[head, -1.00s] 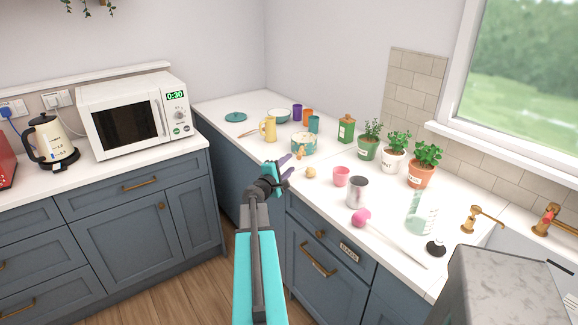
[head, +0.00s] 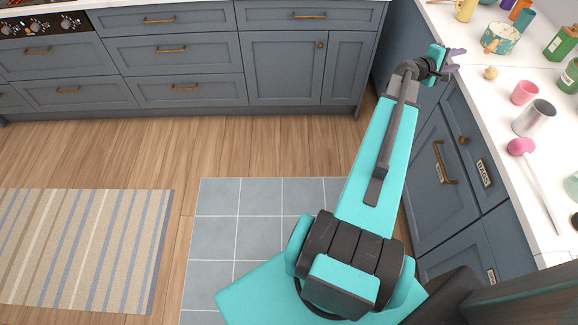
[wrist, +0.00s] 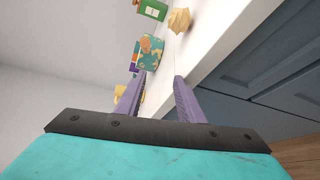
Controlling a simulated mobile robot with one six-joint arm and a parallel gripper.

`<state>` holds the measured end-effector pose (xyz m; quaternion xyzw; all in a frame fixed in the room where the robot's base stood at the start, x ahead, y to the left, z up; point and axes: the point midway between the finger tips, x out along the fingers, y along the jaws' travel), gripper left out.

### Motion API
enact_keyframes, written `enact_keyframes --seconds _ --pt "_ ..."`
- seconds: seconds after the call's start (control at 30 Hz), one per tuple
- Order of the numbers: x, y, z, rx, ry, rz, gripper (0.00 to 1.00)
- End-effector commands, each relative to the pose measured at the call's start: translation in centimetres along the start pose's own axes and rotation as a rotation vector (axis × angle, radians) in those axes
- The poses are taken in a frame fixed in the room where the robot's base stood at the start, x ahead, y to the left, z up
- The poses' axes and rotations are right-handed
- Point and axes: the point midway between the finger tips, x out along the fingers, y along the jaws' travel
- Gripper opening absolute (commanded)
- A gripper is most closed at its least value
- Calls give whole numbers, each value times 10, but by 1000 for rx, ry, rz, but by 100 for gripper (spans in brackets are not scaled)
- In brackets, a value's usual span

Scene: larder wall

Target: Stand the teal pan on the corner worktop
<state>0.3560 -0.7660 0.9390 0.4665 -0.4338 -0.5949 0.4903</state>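No teal pan can be made out in the current views. The corner worktop (head: 470,45) shows only in part at the upper right of the head view, and its far corner is out of frame. My gripper (head: 455,60) is at the front edge of that worktop, near a patterned teal and cream tin (head: 500,38). In the wrist view my gripper (wrist: 162,75) has its two purple fingers apart with nothing held between them. The patterned tin (wrist: 150,58) shows beyond the fingertips.
On the worktop stand a yellow jug (head: 466,10), a green tin (head: 562,42), a small beige object (head: 491,73), a pink cup (head: 525,92), a metal can (head: 534,118) and a pink-ended utensil (head: 521,147). Blue-grey cabinets line the back and right. The wooden floor (head: 130,150) and striped rug (head: 85,245) are clear.

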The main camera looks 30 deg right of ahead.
Motion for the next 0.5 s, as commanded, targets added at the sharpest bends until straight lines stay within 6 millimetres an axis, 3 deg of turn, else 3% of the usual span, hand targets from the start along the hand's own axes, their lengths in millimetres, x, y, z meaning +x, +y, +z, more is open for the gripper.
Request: enact_keyframes --seconds 0.27,0.5 --pt "-69 -88 -70 85 56 -177 36" --pt "-153 -181 -121 132 85 -377 36"
